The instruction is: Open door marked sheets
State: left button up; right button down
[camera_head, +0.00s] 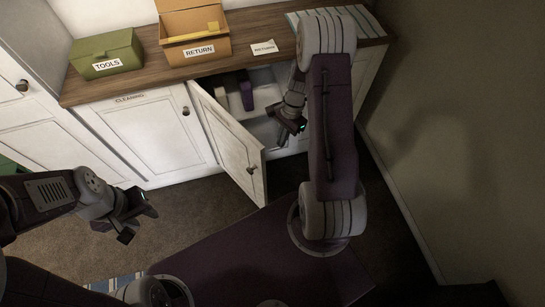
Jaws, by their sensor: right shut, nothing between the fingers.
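A white cabinet door (229,143) with a dark round knob (250,170) stands partly open, swung out toward me from its left side. I see no "sheets" label; the frame above this opening is partly hidden by my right arm. My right gripper (291,128) is shut and empty, on the inner side of the open door, in front of the cabinet opening, apart from the door's edge. My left gripper (137,218) hangs at the left, well away from the door; its fingers look spread and empty.
A closed door labelled CLEANING (155,134) is left of the open one. Items sit inside the cabinet. A wall (455,110) bounds the right.

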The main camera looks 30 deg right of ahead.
jog(key=s+a+f+b, duration=0.1)
jog(key=a+f, duration=0.5)
jog(key=f, duration=0.3)
jog(key=shift+s, duration=0.25)
jog(key=shift+a+f, duration=0.1)
jog(key=shift+a, duration=0.05)
